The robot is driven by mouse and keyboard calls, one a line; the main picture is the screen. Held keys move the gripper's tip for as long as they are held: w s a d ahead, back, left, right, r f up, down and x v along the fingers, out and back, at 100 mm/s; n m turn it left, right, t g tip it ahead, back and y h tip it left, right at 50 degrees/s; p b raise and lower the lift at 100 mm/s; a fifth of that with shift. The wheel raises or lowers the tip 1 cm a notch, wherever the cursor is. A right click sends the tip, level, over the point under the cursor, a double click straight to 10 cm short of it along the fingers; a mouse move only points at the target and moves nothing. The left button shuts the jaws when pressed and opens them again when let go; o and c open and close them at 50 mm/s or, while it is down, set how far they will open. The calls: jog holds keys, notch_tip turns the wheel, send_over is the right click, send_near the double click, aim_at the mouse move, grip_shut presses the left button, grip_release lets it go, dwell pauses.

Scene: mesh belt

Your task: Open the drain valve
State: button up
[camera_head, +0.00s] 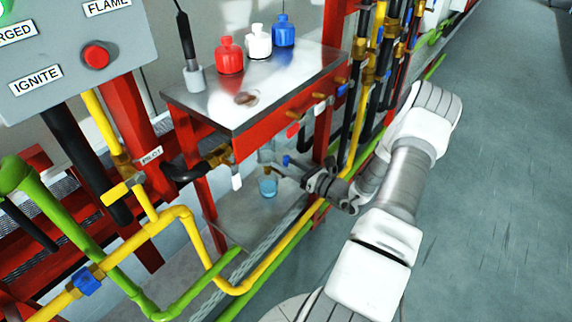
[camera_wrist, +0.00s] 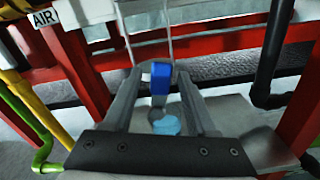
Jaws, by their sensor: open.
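A small blue valve handle (camera_head: 286,160), which seems to be the drain valve, sits under the steel-topped red table. In the wrist view the blue handle (camera_wrist: 160,84) stands upright between the two fingers of my gripper (camera_wrist: 160,76), with a gap on each side. A small pale block shows at its left side. In the head view my gripper (camera_head: 284,171) reaches under the table from the right, open and empty. A clear beaker with blue liquid (camera_head: 268,187) stands on the lower shelf below. The blue liquid (camera_wrist: 166,126) also shows beyond the gripper base in the wrist view.
The table top (camera_head: 270,88) overhangs my gripper, and red legs frame the space. A clear vessel (camera_wrist: 145,25) rises above the handle. Yellow pipe (camera_head: 181,214) and green pipe run at the left. A red button panel (camera_head: 96,56) is upper left. The floor at right is clear.

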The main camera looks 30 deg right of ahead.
grip_shut()
dwell(0.3)
jog(key=shift+s+a+n, duration=0.1)
jog(key=shift+a+n, duration=0.15)
jog(key=shift+n, duration=0.55)
jog(key=shift+s+a+n, duration=0.1)
jog(key=shift+a+n, duration=0.15)
jog(key=shift+n, duration=0.55)
grip_release()
jog(key=p+v, duration=0.2)
jog(key=v, duration=1.5)
jog(key=shift+s+p, duration=0.2)
jog(key=shift+p, duration=0.1)
